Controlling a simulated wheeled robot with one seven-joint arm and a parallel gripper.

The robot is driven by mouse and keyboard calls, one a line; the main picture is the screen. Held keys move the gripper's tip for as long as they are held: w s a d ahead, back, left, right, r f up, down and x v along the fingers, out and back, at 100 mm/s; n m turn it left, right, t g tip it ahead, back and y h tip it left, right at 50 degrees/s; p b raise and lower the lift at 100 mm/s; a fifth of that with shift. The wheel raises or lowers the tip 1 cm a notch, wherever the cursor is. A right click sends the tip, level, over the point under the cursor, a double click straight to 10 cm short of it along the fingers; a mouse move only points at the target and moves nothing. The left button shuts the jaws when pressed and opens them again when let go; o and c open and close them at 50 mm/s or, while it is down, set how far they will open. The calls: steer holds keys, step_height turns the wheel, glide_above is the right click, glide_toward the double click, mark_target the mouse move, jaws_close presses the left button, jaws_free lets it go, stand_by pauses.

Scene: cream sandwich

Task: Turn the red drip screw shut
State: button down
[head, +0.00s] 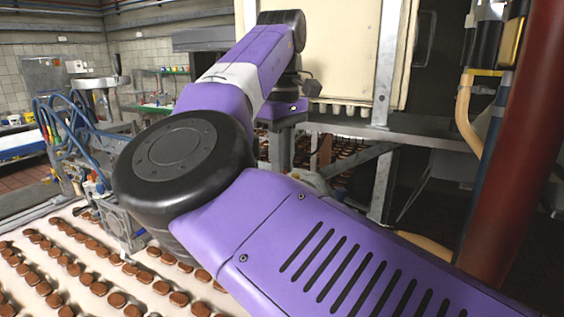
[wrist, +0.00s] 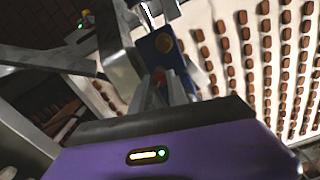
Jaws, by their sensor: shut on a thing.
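In the wrist view, my gripper (wrist: 170,88) is shut, its grey fingers pointing away from the purple hand. A small red part, seemingly the red drip screw (wrist: 160,77), shows between the fingers, mostly covered by them. It sits beside a blue block with a round brass-coloured disc (wrist: 164,43). In the head view, my purple hand is at the upper middle, and the fingertips and the screw cannot be made out behind my arm. How far the screw is turned cannot be told.
Rows of brown biscuits lie on a pale conveyor (head: 75,225), also seen in the wrist view (wrist: 205,15). Blue hoses and metal machinery (head: 70,125) stand at left. A cream cabinet (head: 345,50) is behind my arm. A dark red post (head: 515,150) stands at right.

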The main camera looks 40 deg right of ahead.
steer(key=m, duration=0.7)
steer(key=shift+r, duration=0.1)
steer(key=m, duration=0.6)
steer(key=shift+m, duration=0.3)
steer(key=m, duration=1.3)
steer(key=c, duration=1.3)
jaws_free()
steer(key=shift+r, duration=3.9)
